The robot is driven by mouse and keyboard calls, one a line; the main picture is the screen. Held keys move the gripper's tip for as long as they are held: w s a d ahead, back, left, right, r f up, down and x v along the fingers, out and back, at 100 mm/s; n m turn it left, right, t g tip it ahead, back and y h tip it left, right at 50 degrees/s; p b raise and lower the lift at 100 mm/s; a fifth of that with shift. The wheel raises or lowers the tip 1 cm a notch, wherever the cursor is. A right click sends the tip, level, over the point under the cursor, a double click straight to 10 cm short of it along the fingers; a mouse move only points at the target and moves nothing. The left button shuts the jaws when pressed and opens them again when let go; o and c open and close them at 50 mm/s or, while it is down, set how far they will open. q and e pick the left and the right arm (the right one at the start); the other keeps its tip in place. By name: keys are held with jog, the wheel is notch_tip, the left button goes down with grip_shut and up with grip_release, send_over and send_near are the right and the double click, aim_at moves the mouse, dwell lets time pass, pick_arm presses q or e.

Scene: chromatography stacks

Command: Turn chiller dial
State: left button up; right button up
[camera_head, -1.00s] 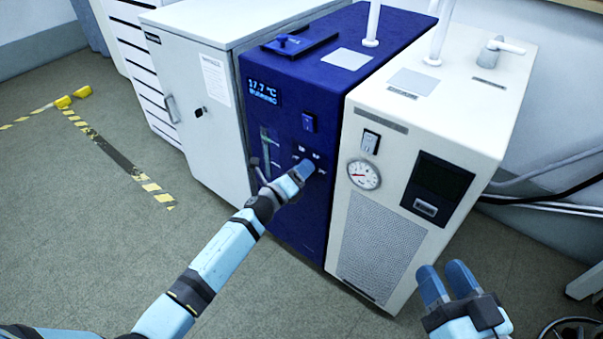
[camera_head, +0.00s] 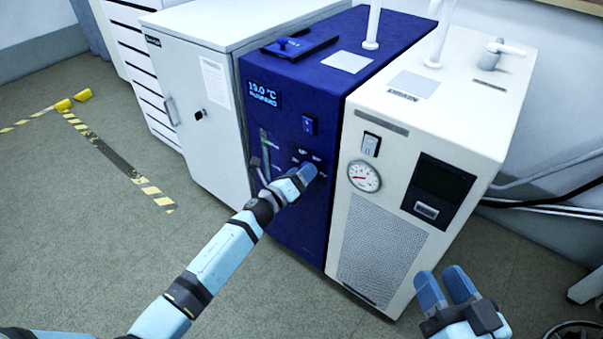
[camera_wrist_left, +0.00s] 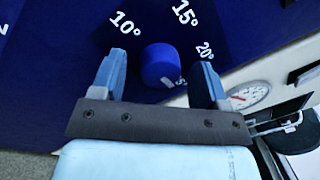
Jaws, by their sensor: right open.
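The blue chiller (camera_head: 285,140) stands between a grey cabinet and a white unit. Its lit display (camera_head: 262,93) appears to read 19.0 °C. The round blue dial (camera_wrist_left: 160,65) shows in the left wrist view, with 10°, 15° and 20° printed around it and a pale mark at its lower edge. My left gripper (camera_wrist_left: 157,80) is open, one finger on each side of the dial, with visible gaps. In the head view my left gripper (camera_head: 306,173) covers the dial. My right gripper (camera_head: 446,288) is open and empty, in front of the white unit at lower right.
The white unit (camera_head: 380,240) with a round gauge (camera_head: 364,176) adjoins the chiller on the right. The grey cabinet (camera_head: 200,100) adjoins it on the left. A rocker switch (camera_head: 309,125) sits above the dial area. Open floor (camera_head: 100,240) lies at left.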

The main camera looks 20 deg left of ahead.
pick_arm(q)
jog(key=shift+s, duration=0.1)
jog(key=p+v, duration=0.2)
jog(key=v, duration=1.1)
jog(key=shift+s+a, duration=0.15)
jog(key=shift+s, duration=0.15)
pick_arm(e)
notch_tip(320, 180, up, 3)
jog(key=shift+s+d+r+t, duration=0.1)
jog(key=shift+s+d+t, duration=0.05)
jog(key=shift+t, duration=0.55)
pick_arm(q)
jog(key=shift+f, duration=0.1)
pick_arm(e)
jog(key=shift+r, duration=0.1)
